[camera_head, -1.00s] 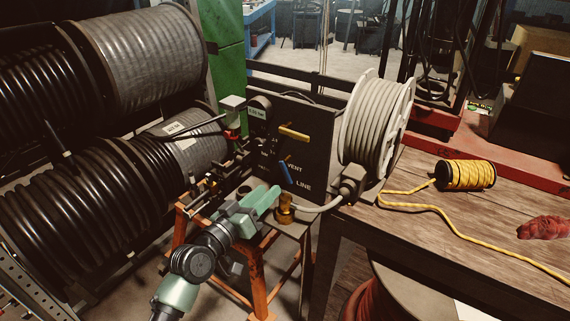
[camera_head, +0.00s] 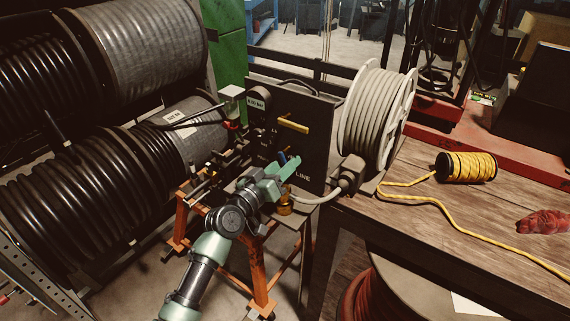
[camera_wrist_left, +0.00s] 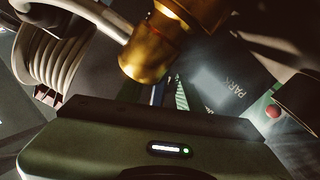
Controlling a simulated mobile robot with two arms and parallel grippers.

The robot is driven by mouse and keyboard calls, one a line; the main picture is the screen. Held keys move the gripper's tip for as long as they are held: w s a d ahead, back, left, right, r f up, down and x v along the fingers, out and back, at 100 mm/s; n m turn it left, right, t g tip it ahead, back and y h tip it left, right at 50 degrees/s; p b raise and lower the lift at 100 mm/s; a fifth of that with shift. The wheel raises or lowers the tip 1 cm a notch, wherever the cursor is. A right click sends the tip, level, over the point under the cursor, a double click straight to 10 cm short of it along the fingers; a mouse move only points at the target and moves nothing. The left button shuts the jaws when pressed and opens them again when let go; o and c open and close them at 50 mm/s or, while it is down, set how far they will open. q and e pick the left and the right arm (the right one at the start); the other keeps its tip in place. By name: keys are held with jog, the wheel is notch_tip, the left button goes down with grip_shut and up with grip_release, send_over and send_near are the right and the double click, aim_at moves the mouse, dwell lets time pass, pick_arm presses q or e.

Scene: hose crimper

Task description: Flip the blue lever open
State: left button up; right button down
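The blue lever (camera_head: 282,158) is on the dark panel (camera_head: 318,140); only a small upper part shows above my left gripper (camera_head: 291,163). The gripper is at the lever and covers its lower part. Whether it touches the lever or has its fingers around it cannot be told. In the left wrist view a dark blue strip (camera_wrist_left: 157,94), perhaps the lever, shows just beyond the gripper body. The finger gap is not clear in either view. My right gripper is not in view.
A yellow lever (camera_head: 293,126) sits above the blue one on the panel. A brass fitting (camera_head: 284,207) with a grey hose is just below the gripper; it looms large in the wrist view (camera_wrist_left: 148,55). A hose reel (camera_head: 372,115) stands to the right.

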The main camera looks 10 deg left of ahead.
pick_arm(q)
grip_shut()
jog(key=shift+w+a+f+m+b, duration=0.15)
jog(key=shift+f+m+b, duration=0.15)
jog(key=shift+m+b, duration=0.35)
jog(key=shift+a+m+b, duration=0.15)
jog(key=shift+m+b, duration=0.2)
jog(key=shift+m, duration=0.3)
jog(key=m, duration=0.3)
jog(key=shift+w+a+r, duration=0.1)
jog(key=shift+w+a, duration=0.05)
jog(key=shift+a, duration=0.15)
grip_release()
